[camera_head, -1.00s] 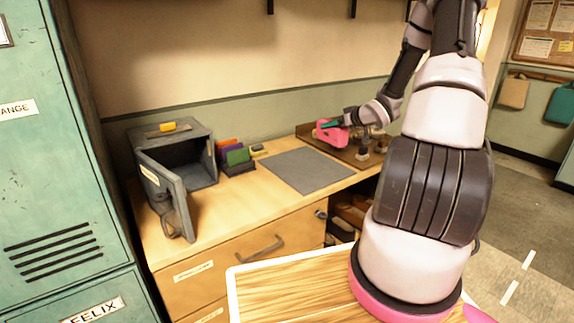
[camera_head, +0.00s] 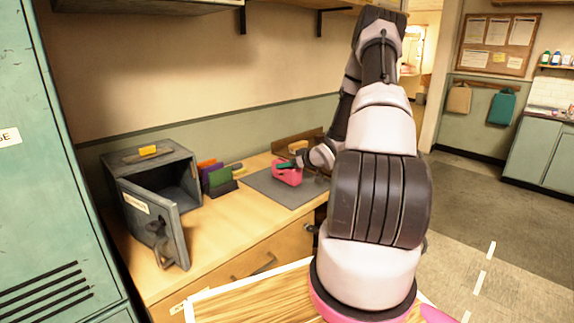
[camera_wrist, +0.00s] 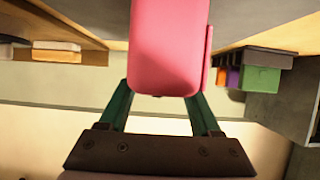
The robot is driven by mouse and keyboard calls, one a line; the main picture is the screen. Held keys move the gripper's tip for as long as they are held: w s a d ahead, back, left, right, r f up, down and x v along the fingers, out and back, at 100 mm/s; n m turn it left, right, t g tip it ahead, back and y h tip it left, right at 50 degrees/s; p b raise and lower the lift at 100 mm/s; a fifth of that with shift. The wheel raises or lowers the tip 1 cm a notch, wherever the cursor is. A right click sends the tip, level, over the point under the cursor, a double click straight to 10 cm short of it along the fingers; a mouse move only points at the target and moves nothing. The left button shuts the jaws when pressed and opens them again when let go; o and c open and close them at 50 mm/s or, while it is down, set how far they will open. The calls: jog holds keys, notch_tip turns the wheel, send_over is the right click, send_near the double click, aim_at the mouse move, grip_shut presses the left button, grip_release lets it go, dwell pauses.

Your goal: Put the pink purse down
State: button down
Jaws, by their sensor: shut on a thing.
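The pink purse (camera_head: 288,177) is held in my gripper (camera_head: 292,164), over the grey mat (camera_head: 262,184) on the wooden counter. In the wrist view the purse (camera_wrist: 170,45) fills the top middle, between the two green fingers of my gripper (camera_wrist: 163,98). The fingers are shut on its sides. In the head view it appears at or just above the mat; I cannot tell whether its underside touches. My arm hides part of the counter to the right of the purse.
A grey metal box (camera_head: 122,172) with its door swung open stands on the left of the counter (camera_head: 215,228). A holder with coloured cards (camera_head: 216,178) stands between box and mat. A brown tray (camera_head: 281,145) lies behind the purse. The mat's left and front parts are bare.

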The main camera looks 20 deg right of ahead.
jog(key=shift+f, duration=0.1)
jog(key=shift+c, duration=0.4)
grip_release()
